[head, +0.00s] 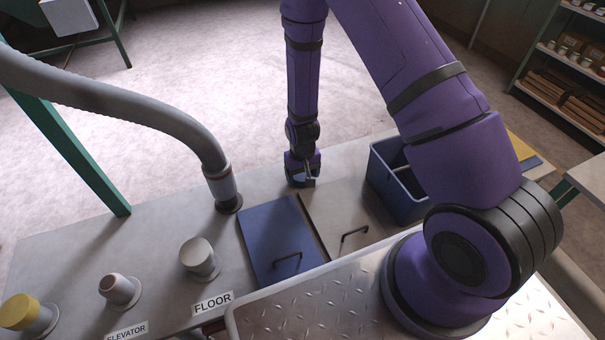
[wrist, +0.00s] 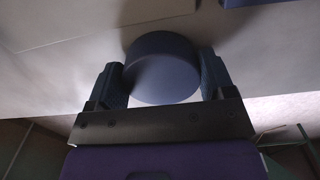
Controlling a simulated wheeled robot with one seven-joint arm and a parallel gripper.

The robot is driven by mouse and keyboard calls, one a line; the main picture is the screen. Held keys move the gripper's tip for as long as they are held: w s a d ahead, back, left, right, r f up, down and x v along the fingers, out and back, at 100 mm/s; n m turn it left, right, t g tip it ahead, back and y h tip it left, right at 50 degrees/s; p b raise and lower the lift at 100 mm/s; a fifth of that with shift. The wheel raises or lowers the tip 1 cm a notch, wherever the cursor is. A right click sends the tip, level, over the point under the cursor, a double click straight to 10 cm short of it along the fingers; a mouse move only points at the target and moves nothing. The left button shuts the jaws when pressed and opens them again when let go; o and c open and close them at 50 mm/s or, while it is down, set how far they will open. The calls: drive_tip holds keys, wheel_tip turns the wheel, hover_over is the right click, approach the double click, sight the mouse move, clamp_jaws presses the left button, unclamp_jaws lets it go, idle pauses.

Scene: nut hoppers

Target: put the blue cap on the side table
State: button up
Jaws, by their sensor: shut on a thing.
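The blue cap (wrist: 162,68) is a round dark-blue disc between the two fingers of my gripper (wrist: 162,82) in the wrist view. My gripper is shut on it. In the head view, my gripper (head: 303,178) points down over the far edge of the grey bench, just behind the blue lid. The cap is mostly hidden there, and I cannot tell whether it touches the bench. A table (head: 590,178) with a grey top and a green leg is partly visible at the right edge, well away from my gripper; it may be the side table.
A blue hinged lid (head: 268,232) and a grey lid (head: 345,215) have black handles. A blue bin (head: 393,195) stands right of my gripper. A grey hose (head: 150,115) joins a port on the left. A yellow-capped port (head: 22,310) is at far left. Shelves (head: 570,70) stand behind right.

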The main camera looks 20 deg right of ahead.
drive_tip(key=o, duration=0.9)
drive_tip(key=s+d+r+t, duration=0.1)
drive_tip(key=s+d+r, duration=0.15)
drive_tip(key=r, duration=1.55)
drive_tip(key=s+d+r+t, duration=0.1)
drive_tip(key=s+r+t, duration=0.15)
drive_tip(key=r, duration=1.55)
drive_tip(key=shift+t, duration=0.85)
drive_tip(key=s+d+r, duration=0.1)
drive_tip(key=s+r, duration=0.3)
drive_tip(key=s, duration=0.2)
drive_tip(key=s+d+r, duration=0.1)
drive_tip(key=s+r, duration=0.4)
drive_tip(key=s, duration=0.2)
drive_tip(key=s+d+r, duration=0.1)
drive_tip(key=s+r, duration=0.4)
drive_tip(key=s, duration=0.1)
drive_tip(key=shift+s+d+r, duration=0.15)
drive_tip(key=shift+d+r, duration=0.1)
